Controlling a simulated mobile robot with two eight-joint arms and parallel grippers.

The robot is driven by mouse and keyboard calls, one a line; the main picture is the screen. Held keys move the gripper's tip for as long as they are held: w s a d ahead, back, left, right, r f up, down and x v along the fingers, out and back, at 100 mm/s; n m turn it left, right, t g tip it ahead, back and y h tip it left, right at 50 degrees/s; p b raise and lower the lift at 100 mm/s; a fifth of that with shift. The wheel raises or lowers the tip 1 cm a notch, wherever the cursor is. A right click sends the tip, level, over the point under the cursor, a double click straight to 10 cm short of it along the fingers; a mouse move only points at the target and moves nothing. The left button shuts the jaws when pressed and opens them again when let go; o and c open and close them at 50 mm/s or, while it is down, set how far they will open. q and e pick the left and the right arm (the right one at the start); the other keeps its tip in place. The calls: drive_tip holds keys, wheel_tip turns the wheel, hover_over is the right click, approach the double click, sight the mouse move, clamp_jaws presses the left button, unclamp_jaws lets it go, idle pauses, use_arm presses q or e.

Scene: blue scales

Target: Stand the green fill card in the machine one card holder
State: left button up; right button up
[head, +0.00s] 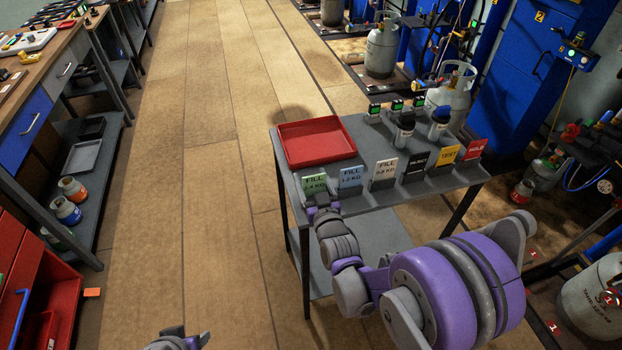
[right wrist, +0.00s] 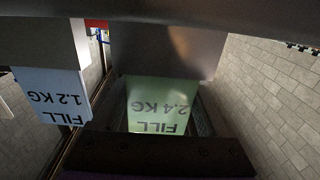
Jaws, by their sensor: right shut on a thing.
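The green fill card (head: 315,184), marked FILL 2.4 KG, stands at the left end of the card row on the grey cart (head: 365,140). My right gripper (head: 321,201) is at its lower part and is shut on it. In the right wrist view the card (right wrist: 158,108) shows upside down between the dark fingers, with its printing readable. My left gripper (head: 182,341) only peeks in at the bottom edge, and its jaws cannot be made out.
The blue FILL 1.2 KG card (head: 350,178) stands close beside the green one, then white, black, orange and red cards. Gas cylinders (head: 597,300) stand at right.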

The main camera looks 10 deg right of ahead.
drive_tip(key=o, duration=1.2)
drive_tip(key=shift+o, duration=0.2)
drive_tip(key=s+b, duration=0.1)
drive_tip(key=s, duration=0.9)
drive_tip(key=shift+s+d, duration=0.15)
drive_tip(key=shift+s, duration=0.25)
